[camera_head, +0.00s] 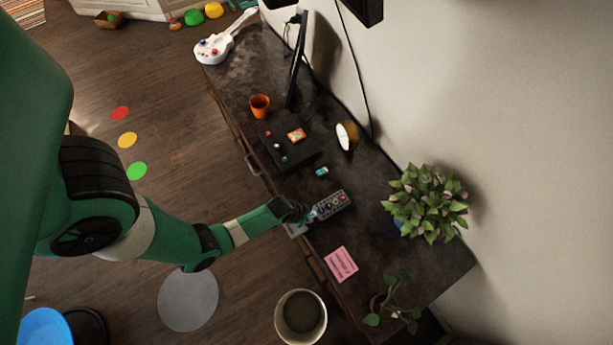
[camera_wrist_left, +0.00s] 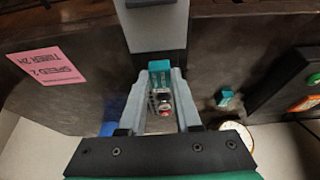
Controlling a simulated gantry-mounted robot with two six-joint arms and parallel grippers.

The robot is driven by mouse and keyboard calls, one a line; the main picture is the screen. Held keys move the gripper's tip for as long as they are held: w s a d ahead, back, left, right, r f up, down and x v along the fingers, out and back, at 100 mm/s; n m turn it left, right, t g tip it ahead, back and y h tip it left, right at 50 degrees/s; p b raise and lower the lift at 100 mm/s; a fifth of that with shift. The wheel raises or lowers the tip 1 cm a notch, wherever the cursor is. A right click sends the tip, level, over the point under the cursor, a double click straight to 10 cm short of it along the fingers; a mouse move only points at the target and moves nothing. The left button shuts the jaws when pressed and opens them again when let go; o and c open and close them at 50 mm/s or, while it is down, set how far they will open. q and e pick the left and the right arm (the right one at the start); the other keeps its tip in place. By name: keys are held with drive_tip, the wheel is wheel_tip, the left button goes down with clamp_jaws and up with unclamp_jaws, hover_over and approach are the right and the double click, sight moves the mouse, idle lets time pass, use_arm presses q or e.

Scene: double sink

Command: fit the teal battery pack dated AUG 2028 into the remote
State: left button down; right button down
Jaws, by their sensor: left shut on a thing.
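The dark remote (camera_head: 334,204) lies on the desk with its buttons up. It also shows between my fingers in the wrist view (camera_wrist_left: 162,104). My left gripper (camera_head: 309,214) is at the remote's near left end. In the wrist view its fingertips (camera_wrist_left: 164,72) are closed on a teal battery pack (camera_wrist_left: 159,67). I cannot read a date on it, nor tell whether it touches the remote. A second teal pack (camera_head: 322,171) lies apart on the desk, also in the wrist view (camera_wrist_left: 224,97); its date is unreadable. My right gripper is not in view.
A pink note (camera_head: 341,264) lies toward the desk's near end. A black console box (camera_head: 288,142), an orange cup (camera_head: 260,104), a round clock-like object (camera_head: 346,136) and a leafy plant (camera_head: 428,200) stand around. A pale grey piece (camera_head: 296,230) is at the desk's edge.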

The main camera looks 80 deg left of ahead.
use_arm(q)
drive_tip(key=shift+f+b, duration=1.2)
drive_tip(key=shift+f, duration=0.25)
drive_tip(key=c, duration=0.5)
unclamp_jaws()
drive_tip(key=p+v, duration=0.6)
drive_tip(key=v, duration=0.5)
drive_tip(key=shift+s+r, duration=0.1)
drive_tip(key=shift+r, duration=0.25)
